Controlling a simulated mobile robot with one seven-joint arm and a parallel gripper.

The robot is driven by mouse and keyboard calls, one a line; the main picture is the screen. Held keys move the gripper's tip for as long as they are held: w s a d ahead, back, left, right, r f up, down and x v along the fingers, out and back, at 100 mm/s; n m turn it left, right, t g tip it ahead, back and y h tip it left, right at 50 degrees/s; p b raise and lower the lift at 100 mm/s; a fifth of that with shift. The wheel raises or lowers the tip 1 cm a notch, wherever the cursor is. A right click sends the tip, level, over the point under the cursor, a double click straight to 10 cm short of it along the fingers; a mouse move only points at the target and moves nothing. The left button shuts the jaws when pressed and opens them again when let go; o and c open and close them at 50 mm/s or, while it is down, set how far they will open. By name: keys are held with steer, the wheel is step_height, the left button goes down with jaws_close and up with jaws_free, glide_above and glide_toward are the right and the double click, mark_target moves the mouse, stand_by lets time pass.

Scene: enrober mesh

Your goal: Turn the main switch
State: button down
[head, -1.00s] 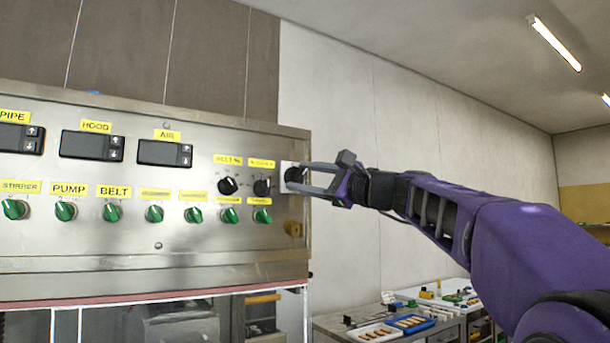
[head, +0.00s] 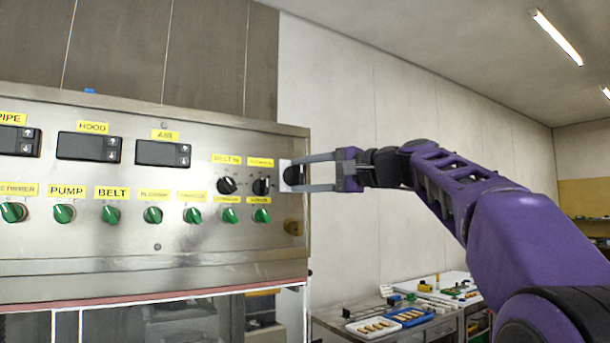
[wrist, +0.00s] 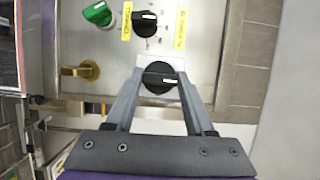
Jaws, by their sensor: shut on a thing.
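The main switch (wrist: 160,80) is a round black knob with a white mark on a light plate, at the right end of the steel control panel (head: 150,235). In the head view the knob (head: 293,175) shows between the finger ends. My gripper (wrist: 160,82) has one finger on each side of the knob and is shut on it. In the head view my gripper (head: 300,174) reaches in from the right, its fingers one above the other. The white mark lies roughly across the picture in the wrist view.
Two smaller black knobs (head: 227,185) and a row of green knobs (head: 110,214) sit left of the switch. A brass fitting (wrist: 80,71) sticks out close by. A bench (head: 370,325) with trays stands below right. Open air lies right of the panel.

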stand_by(0.4)
steer(key=shift+c, duration=1.4)
jaws_free()
steer(key=shift+s+d, duration=0.15)
steer(key=shift+d, duration=0.15)
steer(key=b+v, duration=0.2)
steer(key=v, duration=1.4)
steer(key=shift+s+d, duration=0.25)
steer(key=shift+w, duration=0.1)
